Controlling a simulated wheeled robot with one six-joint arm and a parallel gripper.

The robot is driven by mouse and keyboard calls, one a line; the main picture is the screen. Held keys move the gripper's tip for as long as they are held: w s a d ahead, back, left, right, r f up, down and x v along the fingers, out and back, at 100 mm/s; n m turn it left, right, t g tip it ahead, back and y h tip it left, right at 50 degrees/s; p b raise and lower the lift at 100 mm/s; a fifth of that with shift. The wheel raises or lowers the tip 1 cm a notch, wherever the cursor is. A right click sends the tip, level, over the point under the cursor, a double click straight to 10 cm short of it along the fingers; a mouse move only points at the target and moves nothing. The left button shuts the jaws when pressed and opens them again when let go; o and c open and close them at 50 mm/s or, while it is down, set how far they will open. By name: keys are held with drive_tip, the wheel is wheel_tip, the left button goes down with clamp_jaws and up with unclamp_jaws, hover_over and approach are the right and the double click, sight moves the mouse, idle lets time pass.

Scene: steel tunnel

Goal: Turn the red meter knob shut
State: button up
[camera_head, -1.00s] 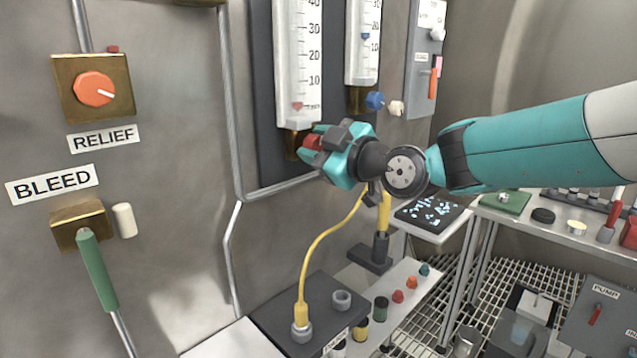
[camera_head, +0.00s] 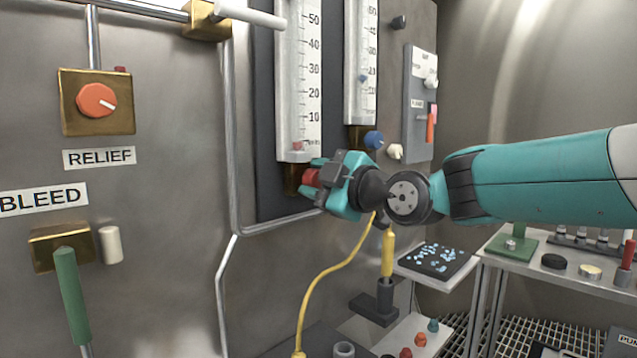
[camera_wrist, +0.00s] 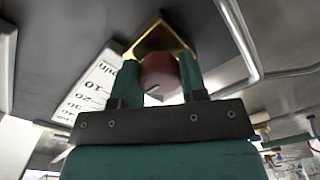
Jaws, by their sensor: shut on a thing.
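The red meter knob (camera_head: 311,178) sits on a brass block (camera_head: 291,178) under the left flow meter (camera_head: 299,90). In the wrist view the red knob (camera_wrist: 159,76) lies between the two teal fingers, with the brass block behind it. A dark mark shows on its face. My gripper (camera_head: 320,182) is shut on the knob; it also shows in the wrist view (camera_wrist: 158,82). The small red float (camera_head: 297,146) sits near the bottom of the left tube, below the 10 mark. The gripper hides part of the knob in the head view.
A second meter (camera_head: 361,70) with a blue knob (camera_head: 373,139) and a cream knob (camera_head: 395,151) stands just right. A pipe (camera_head: 280,222) runs below the gripper. A yellow cable (camera_head: 318,283) hangs beneath. The orange RELIEF knob (camera_head: 97,100) and green BLEED lever (camera_head: 71,290) are at left.

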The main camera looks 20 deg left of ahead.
drive_tip(key=o, duration=0.9)
drive_tip(key=shift+s+d, duration=0.1)
drive_tip(key=b+v, duration=0.4)
drive_tip(key=v, duration=1.3)
drive_tip(key=shift+s+d, duration=0.1)
